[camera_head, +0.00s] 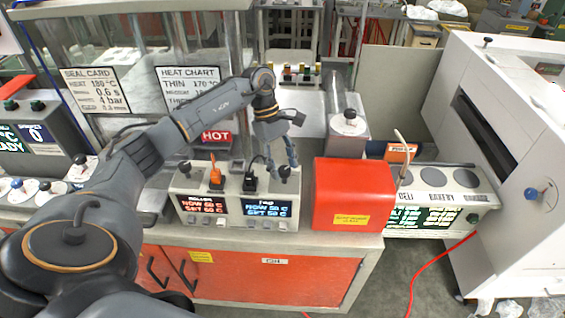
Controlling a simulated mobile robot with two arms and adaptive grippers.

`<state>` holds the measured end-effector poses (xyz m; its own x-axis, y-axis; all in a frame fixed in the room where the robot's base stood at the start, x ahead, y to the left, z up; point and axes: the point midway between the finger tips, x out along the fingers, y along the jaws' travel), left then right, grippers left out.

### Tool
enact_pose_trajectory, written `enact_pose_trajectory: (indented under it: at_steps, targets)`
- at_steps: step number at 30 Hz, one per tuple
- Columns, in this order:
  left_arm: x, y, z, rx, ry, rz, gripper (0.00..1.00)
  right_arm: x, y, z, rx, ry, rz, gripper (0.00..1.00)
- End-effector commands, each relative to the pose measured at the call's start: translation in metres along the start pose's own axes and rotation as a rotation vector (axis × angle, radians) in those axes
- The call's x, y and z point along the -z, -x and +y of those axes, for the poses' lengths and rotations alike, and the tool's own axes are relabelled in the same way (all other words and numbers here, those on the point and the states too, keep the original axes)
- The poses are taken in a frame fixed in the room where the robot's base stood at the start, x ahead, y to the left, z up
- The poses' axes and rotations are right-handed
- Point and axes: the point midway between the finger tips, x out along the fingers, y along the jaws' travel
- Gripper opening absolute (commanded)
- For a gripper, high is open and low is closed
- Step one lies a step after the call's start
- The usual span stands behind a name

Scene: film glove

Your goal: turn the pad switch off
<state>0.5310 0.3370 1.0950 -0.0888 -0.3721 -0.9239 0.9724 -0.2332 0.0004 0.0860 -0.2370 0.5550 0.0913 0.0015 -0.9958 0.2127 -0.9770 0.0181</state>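The grey control box (236,209) stands on the bench with two lit displays. The left one reads ROLLER, and the right one, the pad display (267,208), shows a NOW and a SET line in blue. Above the pad display sits a black switch (250,182), and above the roller display an orange switch (216,177). A black knob (284,172) is at the box's top right. My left gripper (281,167) points down just above and behind the box, near that knob; its fingers look apart and empty. Whether it touches the knob is unclear. My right gripper is not in view.
A red box (345,194) stands close to the right of the control box. A HOT sign (216,136) is behind it. A grey post with a knob (348,125) rises behind the red box. A labelled sealer unit (440,195) stands further right. A red hose (430,266) runs to the floor.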

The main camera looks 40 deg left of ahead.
Motion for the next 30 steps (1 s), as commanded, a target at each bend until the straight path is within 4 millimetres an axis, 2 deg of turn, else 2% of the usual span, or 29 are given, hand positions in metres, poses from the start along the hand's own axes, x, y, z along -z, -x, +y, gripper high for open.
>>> enact_pose_trajectory:
  at_steps: [1,6,17,30]
  targets:
    - [0.000,0.000,0.000,0.000,0.000,0.000,0.33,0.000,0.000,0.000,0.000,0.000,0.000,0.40]
    - [0.000,0.000,0.000,0.000,0.000,0.000,0.01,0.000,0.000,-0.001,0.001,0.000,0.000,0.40]
    - [0.001,-0.002,-0.001,-0.021,0.050,0.000,0.01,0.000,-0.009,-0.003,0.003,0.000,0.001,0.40]
    - [0.002,-0.004,-0.004,-0.152,0.361,0.002,0.01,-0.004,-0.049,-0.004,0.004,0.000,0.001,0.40]
